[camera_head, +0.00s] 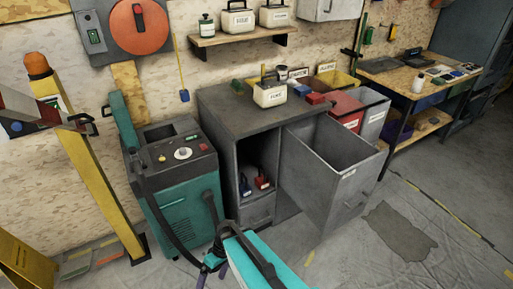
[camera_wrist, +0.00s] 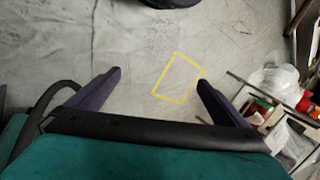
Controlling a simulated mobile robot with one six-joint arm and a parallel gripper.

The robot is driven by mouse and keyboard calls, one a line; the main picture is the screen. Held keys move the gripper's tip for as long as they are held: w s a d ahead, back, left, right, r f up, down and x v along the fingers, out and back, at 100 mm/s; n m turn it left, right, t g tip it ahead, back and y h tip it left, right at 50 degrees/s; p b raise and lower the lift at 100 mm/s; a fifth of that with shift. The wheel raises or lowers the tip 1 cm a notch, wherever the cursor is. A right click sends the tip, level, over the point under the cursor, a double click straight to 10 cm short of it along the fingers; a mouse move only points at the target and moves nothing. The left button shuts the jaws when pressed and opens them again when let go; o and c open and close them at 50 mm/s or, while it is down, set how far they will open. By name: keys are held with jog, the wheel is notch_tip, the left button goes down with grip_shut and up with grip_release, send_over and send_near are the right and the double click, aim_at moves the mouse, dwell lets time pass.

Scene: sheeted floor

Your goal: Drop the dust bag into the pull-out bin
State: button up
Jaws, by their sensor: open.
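The pull-out bin (camera_head: 345,195) is a tall grey drawer-like bin. It stands pulled out from the right side of a grey cabinet (camera_head: 222,115). Its top is open, and the visible part of its inside looks empty. I cannot pick out a dust bag for certain in either view. My gripper (camera_head: 212,268) is low at the bottom of the head view, left of the bin and in front of the cabinet. In the wrist view my gripper (camera_wrist: 158,76) has its two dark fingers spread wide, with bare floor between them.
A teal machine (camera_head: 180,190) with a hose stands left of the cabinet. A yellow post (camera_head: 85,170) is farther left. A workbench (camera_head: 425,80) stands at the back right. The wrist view shows a yellow floor outline (camera_wrist: 158,95) and a clear plastic bag (camera_wrist: 280,82) among clutter at right.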

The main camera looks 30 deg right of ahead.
jog(key=s+d+f+m+g+h, duration=0.1)
jog(key=s+f+m+g+h, duration=0.1)
jog(key=s, duration=0.6)
jog(key=s+d+f+m+g+h, duration=0.1)
jog(key=s+d+f+m+h, duration=0.1)
jog(key=s, duration=0.6)
jog(key=shift+s+d+f+g+h, duration=0.15)
jog(key=shift+d+f+g+h, duration=0.2)
jog(key=shift+f+h, duration=0.65)
jog(key=shift+f+y, duration=0.3)
